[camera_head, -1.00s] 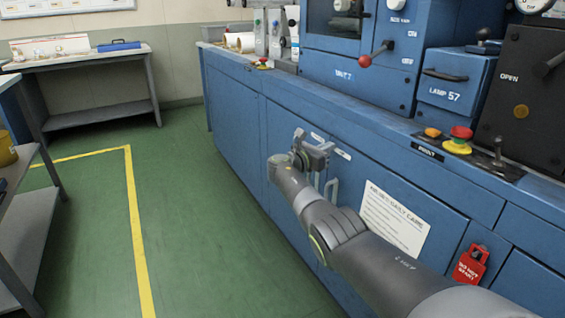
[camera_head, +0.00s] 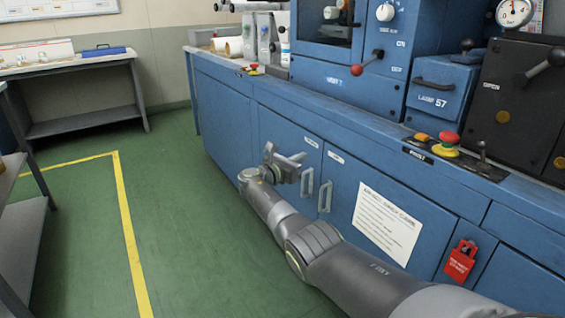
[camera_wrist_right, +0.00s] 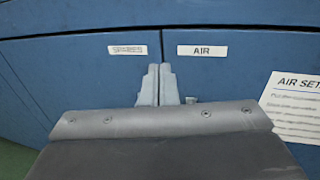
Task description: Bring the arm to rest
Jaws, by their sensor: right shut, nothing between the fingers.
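My right arm reaches in from the lower right of the head view, in front of the blue cabinet doors (camera_head: 270,140). Its gripper (camera_head: 297,161) is up near the doors, left of and a little above two upright door handles (camera_head: 326,196). In the right wrist view its two grey fingers (camera_wrist_right: 158,84) are together, with nothing between them. Behind them are blue panels with a label reading AIR (camera_wrist_right: 202,50) and another label (camera_wrist_right: 127,50) to its left. I cannot tell how large the gap to the doors is. My left gripper is not in view.
A white notice (camera_head: 387,223) and a red lockout tag (camera_head: 461,262) are on the cabinet front. A red mushroom button (camera_head: 447,140) and levers stand on the ledge. Green floor with a yellow line (camera_head: 128,230) is clear on the left. A grey bench (camera_head: 75,68) stands at the back left.

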